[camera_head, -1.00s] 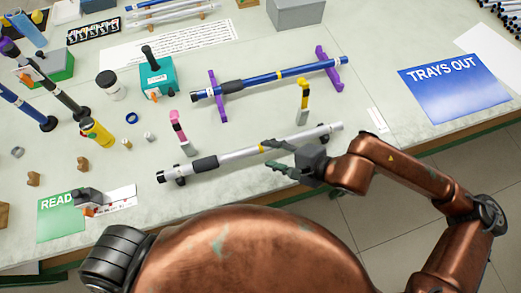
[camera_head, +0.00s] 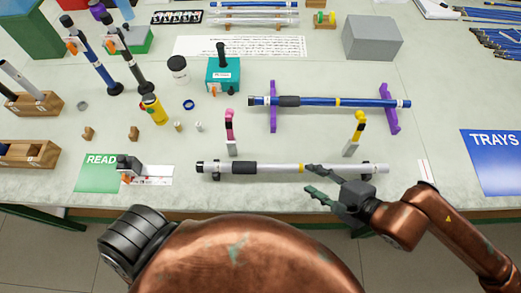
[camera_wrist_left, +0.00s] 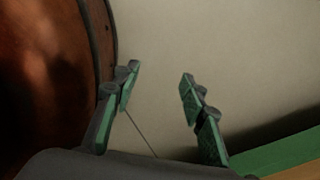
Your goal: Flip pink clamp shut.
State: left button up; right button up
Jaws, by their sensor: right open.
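The pink clamp (camera_head: 230,126) stands raised on a grey base behind the left part of a silver rod (camera_head: 260,168). Its pink arm points up, off the rod. A similar yellow clamp (camera_head: 357,130) stands raised behind the rod's right part. My right gripper (camera_head: 309,179) is open at the rod's front side, near its yellow band. Its upper finger overlaps the rod in the head view; I cannot tell whether they touch. My left gripper (camera_wrist_left: 158,76) shows in the left wrist view, fingers apart with nothing between them. It is not seen in the head view.
A blue rod (camera_head: 360,102) lies on purple supports behind the clamps. A blue sign (camera_head: 495,160) lies at the right. The table between is mostly clear.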

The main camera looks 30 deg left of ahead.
aim_at(230, 113)
jog(key=u, duration=1.25)
